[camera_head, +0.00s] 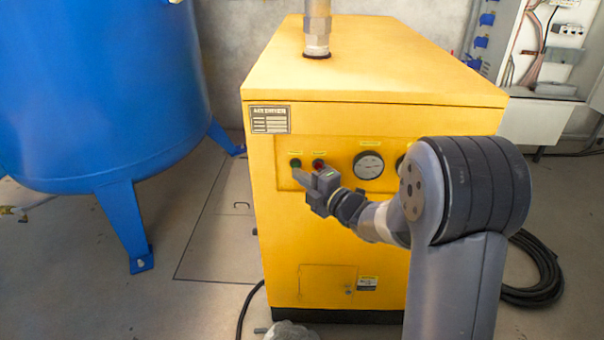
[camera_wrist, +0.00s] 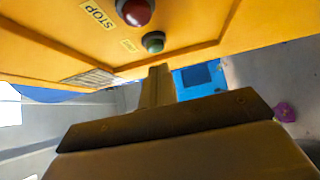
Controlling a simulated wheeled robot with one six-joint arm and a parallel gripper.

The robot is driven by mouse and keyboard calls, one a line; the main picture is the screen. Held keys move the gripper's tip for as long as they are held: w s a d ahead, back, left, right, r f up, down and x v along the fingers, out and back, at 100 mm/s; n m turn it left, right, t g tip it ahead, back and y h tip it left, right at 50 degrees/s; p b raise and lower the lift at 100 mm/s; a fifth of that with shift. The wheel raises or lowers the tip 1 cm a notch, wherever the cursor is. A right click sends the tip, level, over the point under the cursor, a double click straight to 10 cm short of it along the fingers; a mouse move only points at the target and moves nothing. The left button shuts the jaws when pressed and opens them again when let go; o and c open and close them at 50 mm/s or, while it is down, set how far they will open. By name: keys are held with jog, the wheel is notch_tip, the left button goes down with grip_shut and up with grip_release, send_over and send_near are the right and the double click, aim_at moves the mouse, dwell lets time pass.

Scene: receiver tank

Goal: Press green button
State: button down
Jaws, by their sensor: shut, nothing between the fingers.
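The green button (camera_head: 295,163) sits at the left of the control panel on the yellow air dryer (camera_head: 370,230). The red button (camera_head: 318,164) is just right of it. In the wrist view the green button (camera_wrist: 153,42) is beyond the fingertips, near the red button (camera_wrist: 134,12) and a STOP label. My gripper (camera_head: 299,175) is shut and empty, its tip close below the green button. In the wrist view the shut fingers (camera_wrist: 158,72) point toward the green button, with a small gap seeming to remain; contact cannot be confirmed.
A round gauge (camera_head: 368,165) is right of the buttons, partly near my arm. A blue tank (camera_head: 100,90) stands at the left. A pipe (camera_head: 317,30) rises from the dryer's top. A black hose (camera_head: 535,270) lies on the floor at the right.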

jog(key=shift+w, duration=0.7)
